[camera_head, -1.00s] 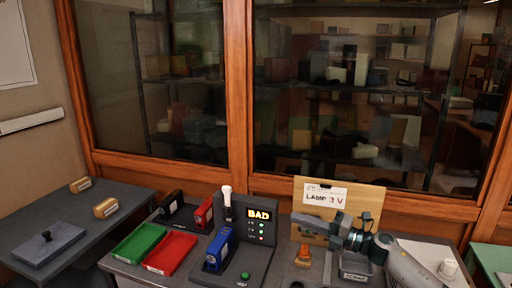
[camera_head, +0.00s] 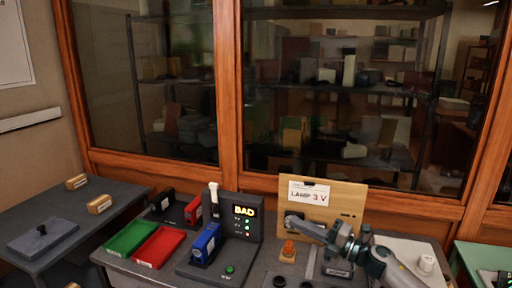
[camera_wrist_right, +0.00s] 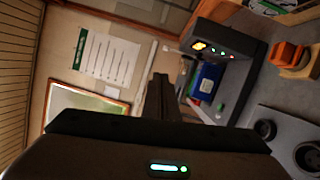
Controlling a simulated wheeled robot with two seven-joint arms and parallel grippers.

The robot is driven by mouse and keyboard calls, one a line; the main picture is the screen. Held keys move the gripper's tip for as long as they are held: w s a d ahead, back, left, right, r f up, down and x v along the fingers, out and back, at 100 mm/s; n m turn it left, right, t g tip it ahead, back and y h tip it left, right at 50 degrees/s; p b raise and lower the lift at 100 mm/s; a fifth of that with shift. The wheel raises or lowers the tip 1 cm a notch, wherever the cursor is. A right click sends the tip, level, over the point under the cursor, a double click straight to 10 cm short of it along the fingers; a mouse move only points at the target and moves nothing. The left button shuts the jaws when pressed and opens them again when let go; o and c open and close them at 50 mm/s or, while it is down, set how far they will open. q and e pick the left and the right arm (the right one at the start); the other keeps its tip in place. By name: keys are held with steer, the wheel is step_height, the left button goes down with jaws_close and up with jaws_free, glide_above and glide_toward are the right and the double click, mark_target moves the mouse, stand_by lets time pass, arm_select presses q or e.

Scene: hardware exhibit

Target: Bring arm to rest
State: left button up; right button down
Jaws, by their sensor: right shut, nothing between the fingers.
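My right gripper (camera_head: 304,224) reaches in from the lower right in the head view, with its fingers together and empty. It is in front of the wooden board with the "LAMP 3 V" sign (camera_head: 309,193) and apart from the tester. In the right wrist view its dark fingers (camera_wrist_right: 161,90) point up the picture. The tester (camera_head: 245,221) shows "BAD" on its display, and a blue block (camera_head: 206,243) stands on its base. The blue block (camera_wrist_right: 207,80) also shows in the wrist view. My left gripper is out of view.
A green tray (camera_head: 131,236) and a red tray (camera_head: 159,247) lie left of the tester. A black block (camera_head: 162,201) and a red block (camera_head: 193,211) stand behind them. An orange part (camera_head: 288,250) sits below my right gripper. The left table has free room.

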steer(key=s+d+f+m+t+h, duration=0.1)
steer(key=s+d+f+m+h, duration=0.2)
steer(key=s+f+m+h, duration=0.6)
steer(key=s+d+f+m+t+h, duration=0.1)
steer(key=s+d+f+m+h, duration=0.4)
steer(key=s+f+m, duration=0.85)
steer(key=s+d+f+m+g+h, duration=0.1)
steer(key=s+f+m+g, duration=0.15)
steer(key=s, duration=0.75)
steer(key=s+f+m+g, duration=0.2)
steer(key=s+g, duration=0.2)
steer(key=s, duration=0.6)
steer(key=s+d+f+m+g+h, duration=0.1)
steer(key=s+f+m+g, duration=0.15)
steer(key=s, duration=0.75)
step_height(320, 180, down, 28)
steer(key=s+f+g, duration=0.1)
steer(key=s+g, duration=0.1)
steer(key=s+d+f+n+g, duration=0.1)
steer(key=s+d+f, duration=0.1)
steer(key=s+f, duration=1.4)
steer(key=shift+s+d, duration=0.35)
steer(key=shift+s, duration=0.2)
